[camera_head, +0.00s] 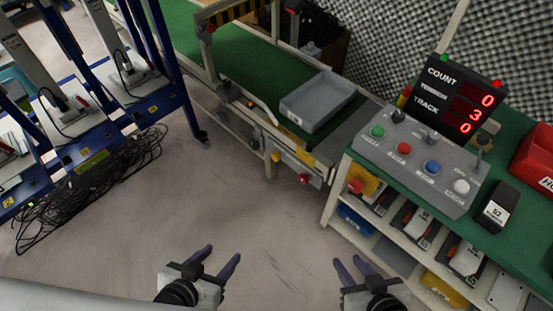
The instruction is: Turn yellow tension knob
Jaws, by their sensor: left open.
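A grey control panel (418,165) sits on the green-topped bench at the right. It has green, red, blue and white buttons and a few dark knobs or levers along its back edge, one of them a dark knob (398,115) at its left end. I cannot make out a yellow knob on the panel. A display (460,98) behind it reads COUNT 0, a blurred middle label with 3, and TRACK 0. My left gripper (218,262) is open and empty above the floor. My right gripper (350,265) is open and empty, below and left of the panel, apart from the bench.
A grey tray (318,102) rests on the conveyor left of the bench. A yellow box with a red button (356,186) is at the bench's front corner. Shelves with bins are under the bench. Blue racks and tangled cables (95,185) are at the left. The middle floor is clear.

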